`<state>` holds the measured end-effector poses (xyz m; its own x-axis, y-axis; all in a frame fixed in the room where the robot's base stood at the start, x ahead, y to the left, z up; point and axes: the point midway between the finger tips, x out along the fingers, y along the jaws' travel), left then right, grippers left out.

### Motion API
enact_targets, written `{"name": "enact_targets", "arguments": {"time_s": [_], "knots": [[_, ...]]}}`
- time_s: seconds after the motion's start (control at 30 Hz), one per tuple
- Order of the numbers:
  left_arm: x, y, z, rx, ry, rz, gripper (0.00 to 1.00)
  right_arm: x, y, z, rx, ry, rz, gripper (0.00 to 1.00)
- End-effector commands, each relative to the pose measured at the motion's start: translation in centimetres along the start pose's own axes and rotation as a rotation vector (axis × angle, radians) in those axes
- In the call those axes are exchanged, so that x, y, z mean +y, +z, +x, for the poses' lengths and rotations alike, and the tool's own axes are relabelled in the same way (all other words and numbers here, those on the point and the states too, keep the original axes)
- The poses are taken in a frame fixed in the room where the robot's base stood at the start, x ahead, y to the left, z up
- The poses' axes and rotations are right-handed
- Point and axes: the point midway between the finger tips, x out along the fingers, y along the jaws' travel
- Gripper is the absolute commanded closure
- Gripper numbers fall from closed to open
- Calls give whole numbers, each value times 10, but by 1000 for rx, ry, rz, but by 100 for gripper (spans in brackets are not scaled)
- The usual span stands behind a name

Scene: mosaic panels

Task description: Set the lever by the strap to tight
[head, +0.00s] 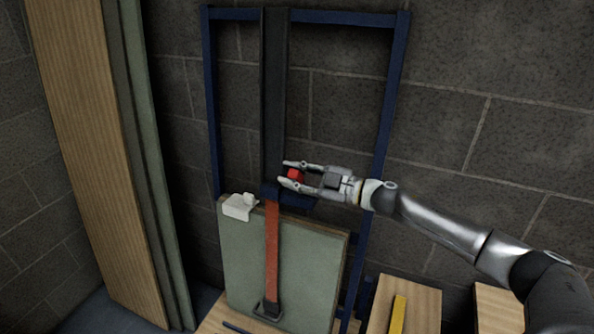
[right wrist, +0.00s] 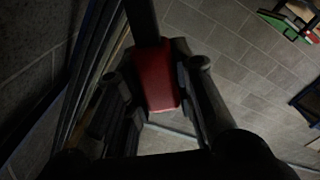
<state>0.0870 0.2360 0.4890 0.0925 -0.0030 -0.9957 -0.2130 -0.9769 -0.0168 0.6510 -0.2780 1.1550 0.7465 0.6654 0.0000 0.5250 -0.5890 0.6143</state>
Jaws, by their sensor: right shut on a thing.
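The lever has a red grip (head: 296,174) and stands by the strap at the frame's middle. My right gripper (head: 288,173) comes in from the right, its fingers on either side of the red grip, shut on it. In the right wrist view the red grip (right wrist: 155,80) lies between the fingers. The orange strap (head: 272,250) runs down the front of a grey-green panel (head: 315,265) to a dark buckle (head: 268,308). The lever's base is partly hidden behind the gripper. My left gripper is not in view.
A blue metal frame (head: 392,95) with a dark upright (head: 274,90) stands against the block wall. A white piece (head: 239,206) sits on the panel's top left corner. Tall boards (head: 90,130) lean at left. A yellow bar (head: 398,314) lies on a wooden box (head: 420,300) at lower right.

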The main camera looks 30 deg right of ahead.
Motion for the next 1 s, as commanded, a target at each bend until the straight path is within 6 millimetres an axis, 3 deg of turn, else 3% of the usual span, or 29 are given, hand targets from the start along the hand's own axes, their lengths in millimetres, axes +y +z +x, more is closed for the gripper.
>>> {"name": "enact_targets", "arguments": {"time_s": [0.3, 0.83, 0.87, 1.0], "knots": [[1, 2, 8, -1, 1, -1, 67, -14, 2, 0, 0, -1, -117, 100], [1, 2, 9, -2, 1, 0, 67, -17, 2, 0, -1, -4, -145, 100], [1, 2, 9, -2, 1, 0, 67, -18, 2, 0, -1, -4, -145, 74], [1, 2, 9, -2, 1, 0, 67, -17, 2, 0, -1, -4, -143, 56]]}}
